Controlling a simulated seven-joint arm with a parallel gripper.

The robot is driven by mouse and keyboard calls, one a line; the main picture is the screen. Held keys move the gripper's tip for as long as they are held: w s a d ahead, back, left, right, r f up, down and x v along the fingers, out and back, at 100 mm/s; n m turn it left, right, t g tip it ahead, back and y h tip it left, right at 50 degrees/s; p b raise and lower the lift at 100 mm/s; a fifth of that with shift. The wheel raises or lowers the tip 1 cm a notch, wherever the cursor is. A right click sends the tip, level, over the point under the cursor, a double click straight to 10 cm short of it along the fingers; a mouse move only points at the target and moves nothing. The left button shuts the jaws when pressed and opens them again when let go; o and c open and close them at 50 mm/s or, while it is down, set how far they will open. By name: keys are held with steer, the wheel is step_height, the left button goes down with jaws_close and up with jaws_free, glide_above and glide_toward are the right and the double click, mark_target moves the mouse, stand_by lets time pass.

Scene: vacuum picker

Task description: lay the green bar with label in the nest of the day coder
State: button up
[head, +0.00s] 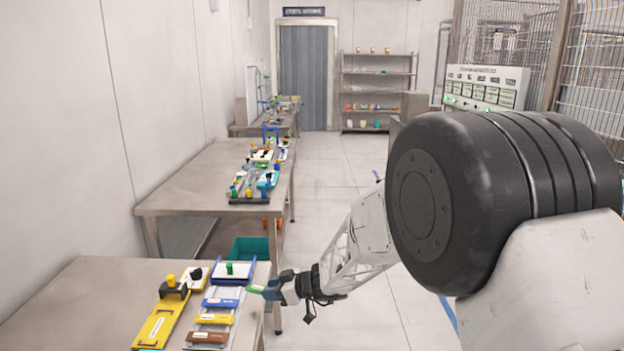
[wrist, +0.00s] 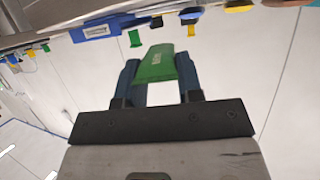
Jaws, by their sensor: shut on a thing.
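My gripper (head: 272,289) is shut on the green bar (head: 256,289) and holds it by the right edge of the near table, beside the blue-framed fixture. In the wrist view, the green bar (wrist: 155,64) sits between the two dark blue fingers (wrist: 158,82), pointing away from the palm, with faint pale label marks on its face. A blue-framed fixture (head: 245,269) with a green knob and a yellow fixture (head: 158,325) with a black clamp and yellow knob stand on the near table. I cannot tell which one is the day coder, and no empty nest shows clearly.
A blue bar (head: 220,303), a yellow bar (head: 215,319) and a brown bar (head: 207,337) lie in a row on the near table (head: 90,300). A second table (head: 190,185) behind holds more fixtures. A teal bin (head: 249,248) stands below.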

steer(key=w+d+f+m+t+h, duration=0.2)
steer(key=w+d, duration=0.4)
steer(key=d, duration=0.4)
steer(key=w+d+f+m+t+h, duration=0.3)
steer(key=w+d+m+t+h, duration=0.1)
steer(key=d, duration=0.5)
steer(key=w+d+f+m+t+h, duration=0.2)
steer(key=w+d+m, duration=0.3)
steer(key=w+d, duration=0.4)
steer(key=shift+d+f+t+h, duration=0.4)
steer(key=shift+d+f, duration=0.35)
steer(key=shift+d, duration=0.1)
steer(key=shift+a, duration=0.1)
stand_by(0.7)
